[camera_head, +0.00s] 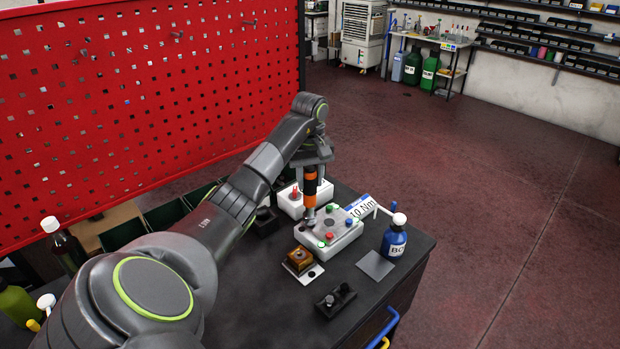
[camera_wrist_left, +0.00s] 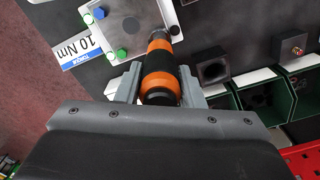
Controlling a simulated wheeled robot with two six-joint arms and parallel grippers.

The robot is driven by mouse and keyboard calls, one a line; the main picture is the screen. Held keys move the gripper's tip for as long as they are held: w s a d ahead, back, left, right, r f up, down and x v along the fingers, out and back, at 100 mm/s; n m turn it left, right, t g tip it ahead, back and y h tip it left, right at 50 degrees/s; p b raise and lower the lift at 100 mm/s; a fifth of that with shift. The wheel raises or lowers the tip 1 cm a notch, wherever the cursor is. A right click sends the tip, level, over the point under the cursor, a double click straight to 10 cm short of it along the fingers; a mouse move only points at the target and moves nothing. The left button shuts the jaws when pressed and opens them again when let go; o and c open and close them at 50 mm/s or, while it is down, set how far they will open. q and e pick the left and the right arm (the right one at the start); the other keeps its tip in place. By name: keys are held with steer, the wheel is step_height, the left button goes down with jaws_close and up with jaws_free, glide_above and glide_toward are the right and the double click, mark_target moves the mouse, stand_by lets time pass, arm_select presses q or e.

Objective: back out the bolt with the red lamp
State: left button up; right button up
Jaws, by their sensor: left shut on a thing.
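My left gripper (camera_head: 311,165) is shut around the black and orange handle of a power driver (camera_head: 310,188); the driver also fills the middle of the left wrist view (camera_wrist_left: 160,75). The driver points down, its tip at the left corner of a white block (camera_head: 343,241). The block has several small coloured lamps and a dark round spot in its middle. In the left wrist view, green lamps (camera_wrist_left: 121,53) and a blue lamp (camera_wrist_left: 98,12) show. The bolt under the tip is hidden.
A "10 Nm" sign (camera_head: 360,206) stands behind the block. A blue bottle (camera_head: 395,240) and a grey pad (camera_head: 375,265) are at the right. A brown block on a plate (camera_head: 301,260) and a black fixture (camera_head: 335,300) lie in front. A red pegboard (camera_head: 140,100) rises at the left.

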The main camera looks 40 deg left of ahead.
mark_target(310, 167)
arm_select(q)
steer(key=shift+s+f, duration=0.1)
steer(key=shift+f, duration=0.05)
steer(key=shift+a+r+p, duration=0.15)
steer(key=shift+r+p, duration=0.7)
step_height(310, 167, up, 3)
steer(key=p, duration=0.2)
steer(key=shift+r+p, duration=0.1)
steer(key=shift+p, duration=0.3)
